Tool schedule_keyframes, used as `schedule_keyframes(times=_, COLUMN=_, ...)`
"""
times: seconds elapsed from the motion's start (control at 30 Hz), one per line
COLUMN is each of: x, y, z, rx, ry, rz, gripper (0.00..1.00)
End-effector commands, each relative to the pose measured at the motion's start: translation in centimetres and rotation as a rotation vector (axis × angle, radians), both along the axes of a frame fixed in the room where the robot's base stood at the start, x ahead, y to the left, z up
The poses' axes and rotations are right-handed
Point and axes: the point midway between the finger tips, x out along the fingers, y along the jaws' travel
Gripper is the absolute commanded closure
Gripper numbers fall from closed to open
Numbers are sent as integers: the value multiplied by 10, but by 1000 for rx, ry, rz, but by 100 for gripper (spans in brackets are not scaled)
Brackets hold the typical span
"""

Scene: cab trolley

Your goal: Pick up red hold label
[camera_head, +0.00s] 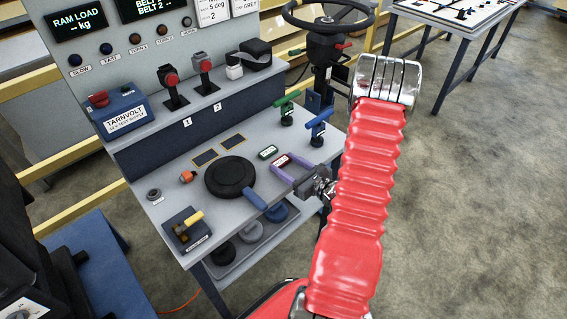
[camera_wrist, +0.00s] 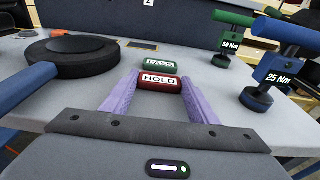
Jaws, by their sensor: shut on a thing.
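The red hold label (camera_head: 281,160) is a small dark red block with a white HOLD face, over the grey trolley top. In the wrist view the label (camera_wrist: 161,84) sits between the tips of my two purple fingers, its ends against them. My gripper (camera_head: 280,163) is shut on it, reaching in from the right; it also shows in the wrist view (camera_wrist: 160,86). I cannot tell whether the label is still touching the top.
A green PASS label (camera_wrist: 160,64) lies just behind the red one. A round black plate (camera_head: 230,176) with a blue handle is to the left. A green-handled 50 Nm tool (camera_head: 287,107) and a blue-handled 25 Nm tool (camera_head: 318,127) stand to the right.

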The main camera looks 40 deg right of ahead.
Motion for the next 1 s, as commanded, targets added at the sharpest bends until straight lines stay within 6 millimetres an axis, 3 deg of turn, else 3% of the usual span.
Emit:
schedule_keyframes(times=0.37, x=0, y=0, z=18, rx=-3, ry=-2, rz=0, gripper=67)
schedule_keyframes(times=1.0, x=0, y=0, z=94, rx=-2, ry=-1, rz=0, gripper=67)
